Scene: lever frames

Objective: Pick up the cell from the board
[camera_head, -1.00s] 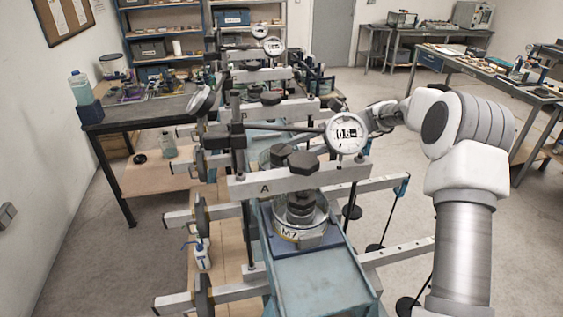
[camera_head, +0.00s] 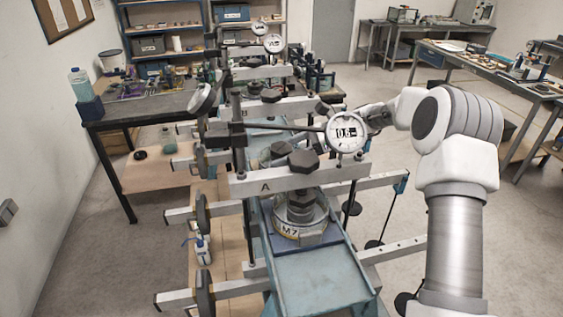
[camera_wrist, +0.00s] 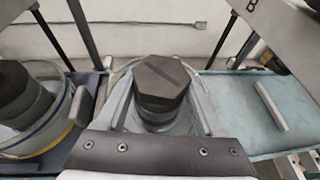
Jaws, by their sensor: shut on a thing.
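In the wrist view a cell (camera_wrist: 160,112) with a dark hexagonal top knob sits at the middle, just beyond my gripper's dark mount. In the head view my gripper (camera_head: 378,114) is beyond frame A, partly hidden by the round dial. Another cell (camera_head: 298,230), marked M7, stands on the blue frame under beam A. I cannot tell which surface is the board.
Beam A (camera_head: 285,182) and the dial gauge (camera_head: 346,131) stand close to my arm. A cell with a yellow ring (camera_wrist: 62,140) is at left in the wrist view. A blue tray (camera_wrist: 240,140) with a small pale bar lies at right.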

